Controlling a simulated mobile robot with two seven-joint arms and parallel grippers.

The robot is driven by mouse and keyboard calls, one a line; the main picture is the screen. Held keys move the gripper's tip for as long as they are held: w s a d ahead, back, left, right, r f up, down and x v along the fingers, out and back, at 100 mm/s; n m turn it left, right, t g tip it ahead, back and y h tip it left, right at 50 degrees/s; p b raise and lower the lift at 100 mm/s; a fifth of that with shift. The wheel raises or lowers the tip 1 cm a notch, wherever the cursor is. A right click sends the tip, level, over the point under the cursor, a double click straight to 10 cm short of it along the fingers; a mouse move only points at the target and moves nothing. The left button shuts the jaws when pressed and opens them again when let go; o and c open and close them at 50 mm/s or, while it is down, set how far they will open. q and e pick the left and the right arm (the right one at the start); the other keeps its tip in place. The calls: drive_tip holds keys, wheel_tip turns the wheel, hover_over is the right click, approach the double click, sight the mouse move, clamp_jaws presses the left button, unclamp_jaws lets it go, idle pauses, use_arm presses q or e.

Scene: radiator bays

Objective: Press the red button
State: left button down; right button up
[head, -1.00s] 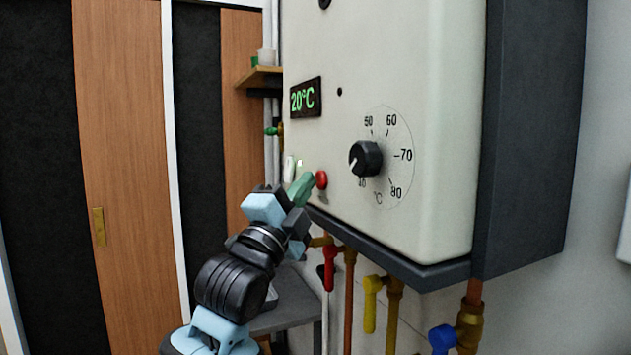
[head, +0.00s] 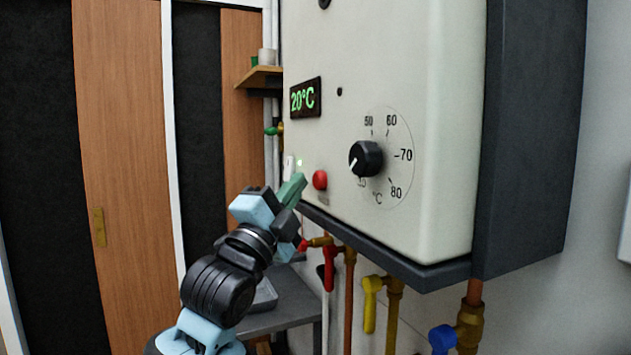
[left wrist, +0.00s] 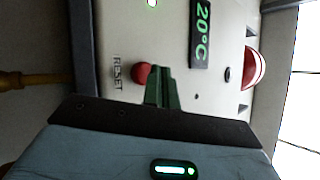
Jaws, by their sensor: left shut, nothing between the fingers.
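The red button (head: 320,180) sits low on the front of the white boiler (head: 420,60), left of the black dial. My left gripper (head: 298,181) is shut and empty, with its green fingers just left of the button and a small gap between them in the head view. In the left wrist view the red button (left wrist: 141,73) shows beside the green fingertips (left wrist: 161,72), partly covered by them, with the word RESET next to it. I cannot tell how far the fingertips are from the panel. My right gripper is not in view.
The black dial (head: 366,158) stands out from the panel to the right of the button. A green display (head: 305,97) reads 20°C. Pipes with red, yellow and blue valves (head: 440,338) hang below the boiler. A grey table (head: 290,300) stands behind my arm.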

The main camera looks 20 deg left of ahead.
use_arm(q)
drive_tip(key=s+a, duration=0.3)
drive_tip(key=shift+s+a, duration=0.15)
drive_tip(key=shift+s, duration=0.25)
idle(0.4)
idle(0.6)
drive_tip(key=w+d+f+n+g, duration=0.1)
drive_tip(key=d+f+n+g, duration=0.2)
drive_tip(key=f, duration=1.5)
drive_tip(key=w+f+n+g, duration=0.1)
drive_tip(key=f+n+g, duration=0.35)
drive_tip(key=f, duration=1.35)
drive_tip(key=s+d+f+n+g, duration=0.2)
drive_tip(key=s+f, duration=0.3)
drive_tip(key=f, duration=0.5)
drive_tip(key=s+d+f+n+g, duration=0.1)
drive_tip(key=s+f+n+g, duration=0.1)
drive_tip(key=s+f, duration=0.5)
drive_tip(key=s+d+f+n+g, duration=0.1)
drive_tip(key=s+d+f+n, duration=0.1)
drive_tip(key=s+f, duration=0.5)
drive_tip(key=s+d+f+n+g, duration=0.1)
drive_tip(key=s+f+n+g, duration=0.1)
drive_tip(key=s+f, duration=0.6)
drive_tip(key=shift+d+y, duration=0.35)
drive_tip(key=shift+y, duration=0.05)
